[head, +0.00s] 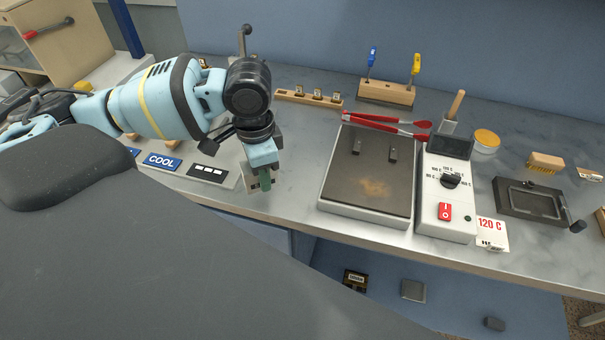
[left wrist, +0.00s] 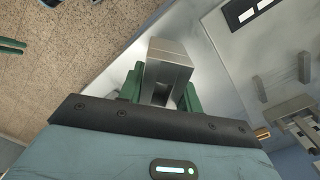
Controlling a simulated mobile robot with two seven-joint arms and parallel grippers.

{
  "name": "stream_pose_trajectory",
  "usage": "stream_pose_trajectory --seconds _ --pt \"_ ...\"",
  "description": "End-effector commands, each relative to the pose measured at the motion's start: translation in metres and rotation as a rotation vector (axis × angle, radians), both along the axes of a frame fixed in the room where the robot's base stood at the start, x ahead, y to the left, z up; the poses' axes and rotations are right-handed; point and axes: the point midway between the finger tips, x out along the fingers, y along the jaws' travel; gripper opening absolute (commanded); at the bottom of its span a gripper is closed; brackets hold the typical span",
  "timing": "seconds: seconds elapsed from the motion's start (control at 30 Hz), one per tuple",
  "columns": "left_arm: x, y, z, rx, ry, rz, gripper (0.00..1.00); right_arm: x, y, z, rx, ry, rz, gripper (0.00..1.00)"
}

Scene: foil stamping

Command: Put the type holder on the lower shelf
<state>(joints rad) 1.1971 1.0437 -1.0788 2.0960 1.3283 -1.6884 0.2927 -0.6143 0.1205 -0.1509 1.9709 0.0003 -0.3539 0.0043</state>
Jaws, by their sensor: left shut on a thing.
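My left gripper (head: 262,182) is shut on a grey metal block, which looks like the type holder (left wrist: 168,68). Its green fingers clasp the block from both sides in the left wrist view. In the head view the gripper points down near the bench's front edge, left of the hot plate, and mostly hides the block. The lower shelf (head: 450,300) is the blue surface under the bench at lower right. My right gripper is not in view.
The hot plate (head: 366,190) and its control box (head: 447,195) stand on the bench (head: 300,150). The shelf bears a small labelled black item (head: 355,280), a grey block (head: 413,291) and a dark block (head: 494,323), with bare room between. A dark tray (head: 530,185) lies at right.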

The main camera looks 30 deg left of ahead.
Motion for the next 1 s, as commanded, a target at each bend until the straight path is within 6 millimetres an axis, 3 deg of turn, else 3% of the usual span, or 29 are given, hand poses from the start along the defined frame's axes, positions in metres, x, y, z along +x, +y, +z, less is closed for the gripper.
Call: stream_pose_trajectory --seconds 0.2,0.43,0.63,1.0 --pt "0.001 -0.037 0.004 0.005 -0.005 0.3 0.0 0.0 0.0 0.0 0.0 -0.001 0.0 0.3" --pt "-0.001 -0.065 0.008 0.01 -0.013 0.559 0.0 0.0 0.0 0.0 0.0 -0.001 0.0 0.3" --pt "-0.002 -0.075 0.01 0.013 -0.017 0.662 0.0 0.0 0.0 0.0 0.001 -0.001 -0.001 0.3" --pt "-0.002 -0.075 0.01 0.013 -0.017 0.676 0.0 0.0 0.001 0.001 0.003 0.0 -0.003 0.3"
